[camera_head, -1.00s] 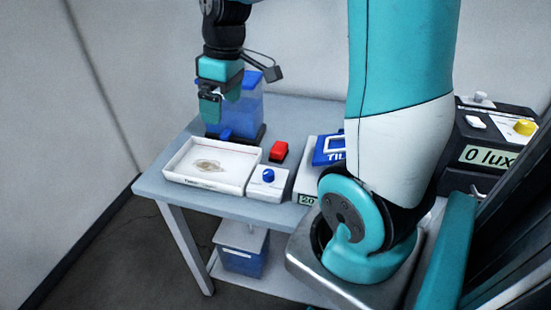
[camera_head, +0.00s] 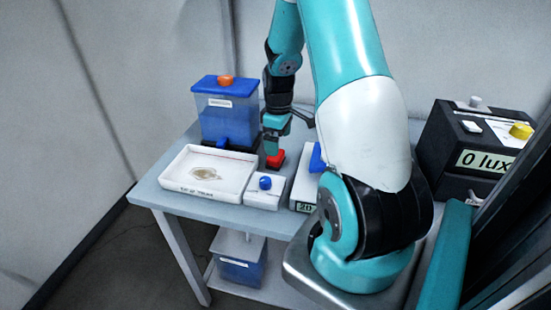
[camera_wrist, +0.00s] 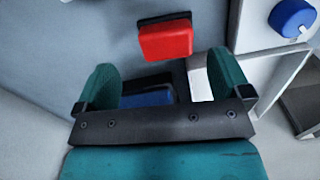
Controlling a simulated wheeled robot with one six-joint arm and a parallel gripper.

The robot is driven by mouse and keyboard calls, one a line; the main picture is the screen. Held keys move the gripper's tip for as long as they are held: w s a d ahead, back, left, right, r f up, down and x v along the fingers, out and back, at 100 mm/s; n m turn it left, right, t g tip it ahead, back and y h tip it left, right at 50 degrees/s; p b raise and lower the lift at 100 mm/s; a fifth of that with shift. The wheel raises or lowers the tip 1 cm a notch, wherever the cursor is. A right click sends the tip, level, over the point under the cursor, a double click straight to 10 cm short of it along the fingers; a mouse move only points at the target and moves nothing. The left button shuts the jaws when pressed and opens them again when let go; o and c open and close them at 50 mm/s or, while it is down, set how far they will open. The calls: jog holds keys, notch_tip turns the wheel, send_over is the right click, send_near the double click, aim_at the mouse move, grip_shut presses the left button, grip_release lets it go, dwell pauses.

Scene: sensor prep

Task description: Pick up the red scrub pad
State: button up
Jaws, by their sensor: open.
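The red scrub pad (camera_head: 275,158) lies on the table behind the small white box with the blue knob. In the wrist view the red pad (camera_wrist: 166,40) shows whole, with a dark edge, just beyond the fingertips and roughly centred between them. My gripper (camera_head: 274,148) hangs over the pad, pointing down, and partly hides it in the head view. In the wrist view its two teal fingers (camera_wrist: 160,75) are spread apart with nothing held between them. I cannot tell how high above the pad the fingertips are.
A white tray (camera_head: 178,178) with a stain stands left of the white knob box (camera_head: 263,198). A blue-lidded container (camera_head: 227,118) stands behind the tray. A white device (camera_head: 302,191) is close on the right. A black "0 lux" box (camera_head: 462,140) stands farther right.

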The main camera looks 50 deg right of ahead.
aim_at(276, 158)
jog(key=shift+s+a+f+p, duration=0.1)
jog(key=shift+f+p, duration=0.1)
jog(key=shift+f, duration=0.8)
jog(key=shift+a+f+p, duration=0.15)
jog(key=shift+f+p, duration=0.1)
jog(key=shift+f, duration=0.7)
jog(key=shift+s+a+f+p, duration=0.1)
jog(key=shift+f+p, duration=0.1)
jog(key=shift+f, duration=0.8)
jog(key=c, duration=0.9)
